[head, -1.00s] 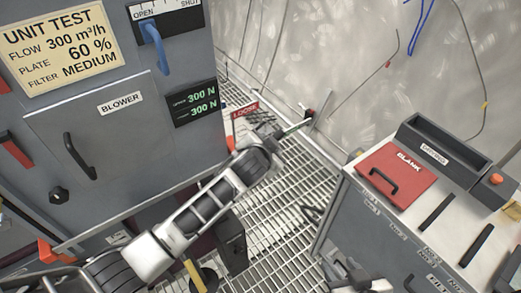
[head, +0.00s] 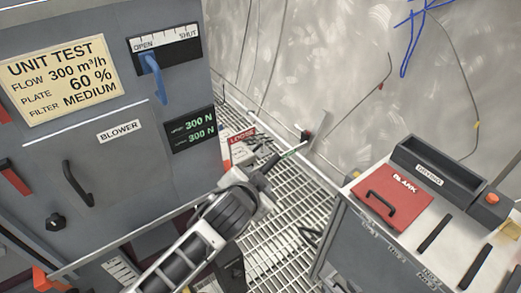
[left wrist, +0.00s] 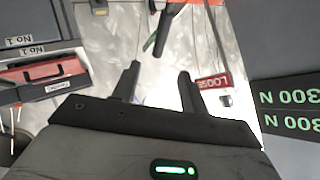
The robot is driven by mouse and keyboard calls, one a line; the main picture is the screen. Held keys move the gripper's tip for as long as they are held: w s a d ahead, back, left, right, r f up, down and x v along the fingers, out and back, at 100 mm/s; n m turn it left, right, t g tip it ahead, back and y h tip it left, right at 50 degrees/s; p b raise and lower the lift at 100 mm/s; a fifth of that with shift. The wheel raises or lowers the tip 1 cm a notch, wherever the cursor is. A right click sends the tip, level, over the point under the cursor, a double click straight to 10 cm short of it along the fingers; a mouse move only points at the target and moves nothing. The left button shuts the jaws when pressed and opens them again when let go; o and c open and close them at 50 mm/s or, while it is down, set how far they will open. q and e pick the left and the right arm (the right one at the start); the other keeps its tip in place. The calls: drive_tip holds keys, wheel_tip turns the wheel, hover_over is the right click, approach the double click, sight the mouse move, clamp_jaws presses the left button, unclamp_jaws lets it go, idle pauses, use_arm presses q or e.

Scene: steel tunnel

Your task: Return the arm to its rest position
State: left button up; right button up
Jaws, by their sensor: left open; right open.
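One of my arms reaches in from the lower left of the head view, its wrist over the grating between the blower cabinet (head: 80,160) and the cart (head: 370,245). My left gripper (left wrist: 158,85) is open in the left wrist view. Nothing is between its fingers, and they point towards the wall.
The red LOOSE sign (head: 241,137) stands beyond the arm, beside the display (head: 191,129) reading 300 N. A blue lever (head: 154,78) hangs below the OPEN/SHUT plate. The red BLANK plate (head: 410,201) lies on the cart.

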use_arm(q)
drive_tip(key=s+a+f+n, duration=0.3)
drive_tip(key=s+a+f, duration=0.2)
drive_tip(key=s, duration=0.4)
drive_tip(key=s+a+f+n+g, duration=0.1)
drive_tip(key=s+a+f+n, duration=0.2)
drive_tip(key=s, duration=0.7)
wheel_tip(320, 180, down, 4)
drive_tip(key=a, duration=0.2)
drive_tip(key=shift+s+a+n+h, duration=0.25)
drive_tip(key=shift+a+n+h, duration=0.05)
drive_tip(key=shift+a, duration=0.1)
